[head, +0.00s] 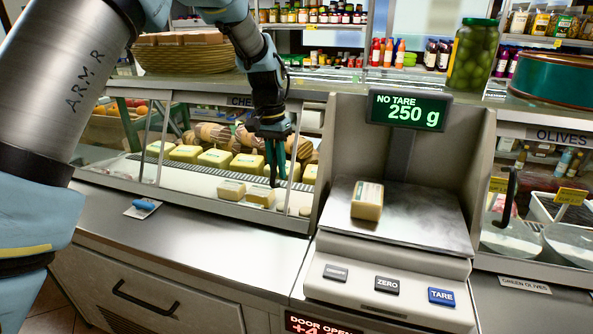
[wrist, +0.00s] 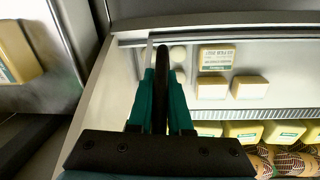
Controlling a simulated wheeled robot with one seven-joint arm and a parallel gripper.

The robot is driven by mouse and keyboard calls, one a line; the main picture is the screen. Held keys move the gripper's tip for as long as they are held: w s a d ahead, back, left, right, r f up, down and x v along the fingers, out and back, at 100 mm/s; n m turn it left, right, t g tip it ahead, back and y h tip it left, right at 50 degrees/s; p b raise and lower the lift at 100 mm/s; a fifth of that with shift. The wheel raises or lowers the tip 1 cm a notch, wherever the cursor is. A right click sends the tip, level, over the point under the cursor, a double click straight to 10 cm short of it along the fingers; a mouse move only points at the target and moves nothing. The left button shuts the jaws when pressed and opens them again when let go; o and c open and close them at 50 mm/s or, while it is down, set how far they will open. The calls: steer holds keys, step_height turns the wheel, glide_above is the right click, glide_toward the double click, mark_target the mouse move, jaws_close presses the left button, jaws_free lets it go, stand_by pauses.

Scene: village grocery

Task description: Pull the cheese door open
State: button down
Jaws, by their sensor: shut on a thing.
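The cheese case behind the counter has a glass front with a metal frame (head: 232,101) and a partly hidden label starting "CHE". My gripper (head: 275,170) is at the right part of this front, pointing down. In the wrist view its teal fingers (wrist: 161,90) are closed around the cheese door's upright black handle (wrist: 161,62). The handle is mostly hidden by the fingers in the head view. I cannot tell exactly how far the door stands open. Cheese blocks (head: 231,190) lie inside, just beyond the fingers.
A scale (head: 395,235) with one cheese block (head: 367,200) on it reads 250 g, close right of my gripper. A display (head: 318,325) below shows "DOOR OPEN". The steel counter (head: 190,235) in front is mostly clear, with a blue-handled tool (head: 143,205) on it.

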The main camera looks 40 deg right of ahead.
steer(key=w+a+p, duration=0.1)
steer(key=w+a, duration=0.4)
steer(key=w, duration=0.3)
steer(key=w+a+p, duration=0.1)
steer(key=w+a, duration=0.5)
steer(key=w, duration=0.3)
steer(key=w+a+p, duration=0.1)
steer(key=w+a, duration=0.4)
steer(key=w, duration=0.4)
steer(key=shift+w+a, duration=0.15)
steer(key=shift+a, duration=0.2)
steer(key=c, duration=0.8)
jaws_free()
steer(key=shift+c, duration=0.2)
step_height(320, 180, up, 11)
steer(key=b, duration=0.2)
steer(key=shift+w+a+b, duration=0.25)
steer(key=shift+w+b, duration=0.1)
steer(key=shift+w, duration=0.1)
steer(key=shift+a+f, duration=0.1)
